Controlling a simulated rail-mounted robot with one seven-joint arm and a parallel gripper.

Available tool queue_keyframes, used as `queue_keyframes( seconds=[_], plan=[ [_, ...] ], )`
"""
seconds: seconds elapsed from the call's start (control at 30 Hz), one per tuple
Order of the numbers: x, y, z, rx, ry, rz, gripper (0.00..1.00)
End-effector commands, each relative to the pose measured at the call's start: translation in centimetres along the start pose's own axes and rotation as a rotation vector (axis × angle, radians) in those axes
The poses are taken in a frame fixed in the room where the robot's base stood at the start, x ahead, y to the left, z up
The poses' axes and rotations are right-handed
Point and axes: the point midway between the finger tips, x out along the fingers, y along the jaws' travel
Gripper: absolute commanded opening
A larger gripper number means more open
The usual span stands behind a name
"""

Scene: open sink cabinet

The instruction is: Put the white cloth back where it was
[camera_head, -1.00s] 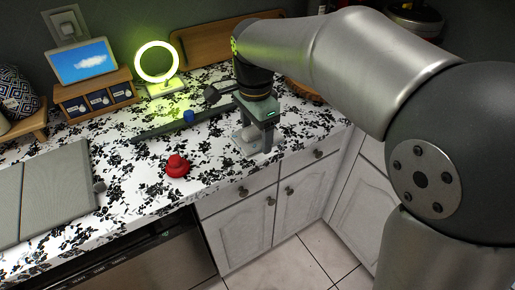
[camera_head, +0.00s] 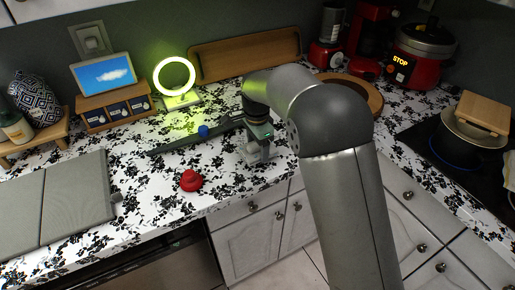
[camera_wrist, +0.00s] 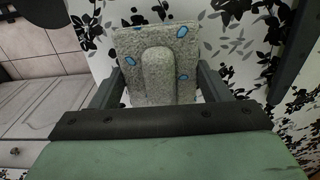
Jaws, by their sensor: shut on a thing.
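The cloth is small and mostly hidden there. I cannot tell whether it touches the counter.
A red object (camera_head: 190,180) and a small blue one (camera_head: 203,131) stand left of my gripper. A long dark bar (camera_head: 172,147) lies behind. A ring light (camera_head: 175,77) and wooden tray (camera_head: 245,58) stand at the back. A stove with a pot (camera_head: 473,134) is right.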

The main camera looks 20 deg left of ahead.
Motion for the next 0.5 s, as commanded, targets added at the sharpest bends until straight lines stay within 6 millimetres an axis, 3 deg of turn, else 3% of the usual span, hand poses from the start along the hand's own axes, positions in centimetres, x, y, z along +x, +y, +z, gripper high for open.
queue_keyframes(
  seconds=[0.13, 0.5],
  plan=[
    [1.8, 0.1, 0.0, 0.0, 0.0, 0.001, 0.52],
    [2.3, 0.1, 0.1, 0.0, 0.0, 0.0, 0.52]
  ],
)
